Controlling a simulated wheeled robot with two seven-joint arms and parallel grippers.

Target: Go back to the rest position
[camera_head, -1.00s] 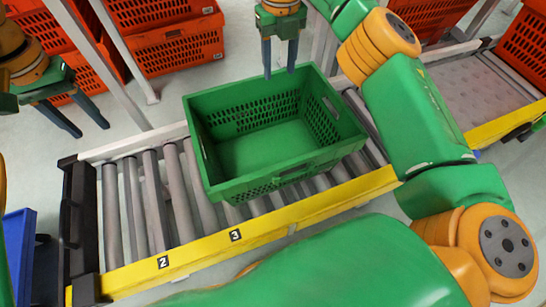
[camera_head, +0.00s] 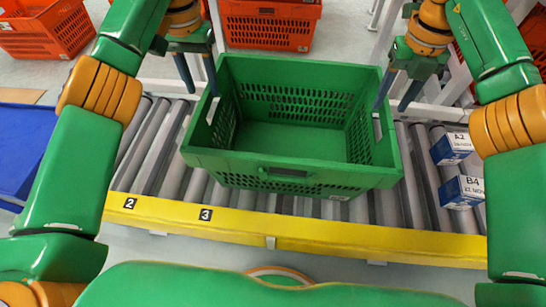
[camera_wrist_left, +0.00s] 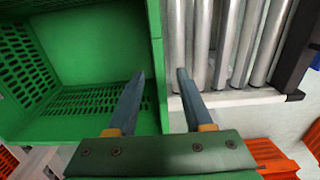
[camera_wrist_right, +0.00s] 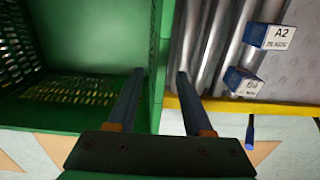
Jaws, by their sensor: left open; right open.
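My left gripper (camera_head: 196,75) is open at the left side wall of an empty green crate (camera_head: 290,172). In the left wrist view its two fingers (camera_wrist_left: 160,80) straddle the crate's side wall (camera_wrist_left: 154,35), one inside and one outside. My right gripper (camera_head: 397,92) is open at the crate's right side wall. In the right wrist view its fingers (camera_wrist_right: 162,80) likewise lie on both sides of the wall (camera_wrist_right: 159,40). I cannot tell whether the fingers touch the wall. The crate stands level on the roller conveyor.
The roller conveyor (camera_head: 165,150) has a yellow front rail (camera_head: 300,232). Blue-and-white boxes labelled A2 (camera_head: 452,148) and B4 (camera_head: 462,191) lie right of the crate. Orange totes (camera_head: 265,27) stand behind. A blue bin (camera_head: 22,150) is at the left.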

